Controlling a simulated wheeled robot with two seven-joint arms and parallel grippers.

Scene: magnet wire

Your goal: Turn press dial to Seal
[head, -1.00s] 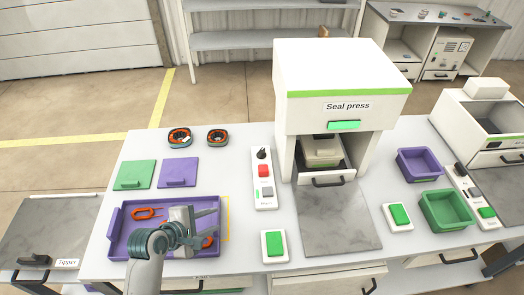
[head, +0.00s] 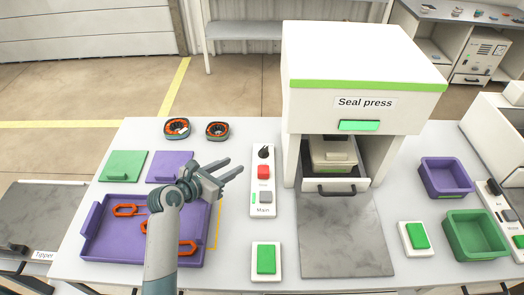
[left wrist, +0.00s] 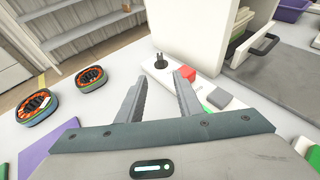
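The Seal press (head: 365,60) is a white box with a green stripe at the back of the table. A white control panel (head: 263,208) stands to its left, with a black dial (head: 264,152) at its far end, a red button (head: 264,172) and a grey switch. The dial also shows in the left wrist view (left wrist: 160,62), beyond the fingertips. My left gripper (head: 234,168) is open and empty, to the left of the panel and apart from it. In the left wrist view the gripper's fingers (left wrist: 157,82) are spread. My right gripper is not in view.
A purple tray (head: 92,250) with orange pieces lies at left. Two coil rings (head: 177,128) and flat green (head: 123,165) and purple plates lie behind it. A green button (head: 266,258) is in front of the panel. Purple and green bins (head: 475,237) stand at right.

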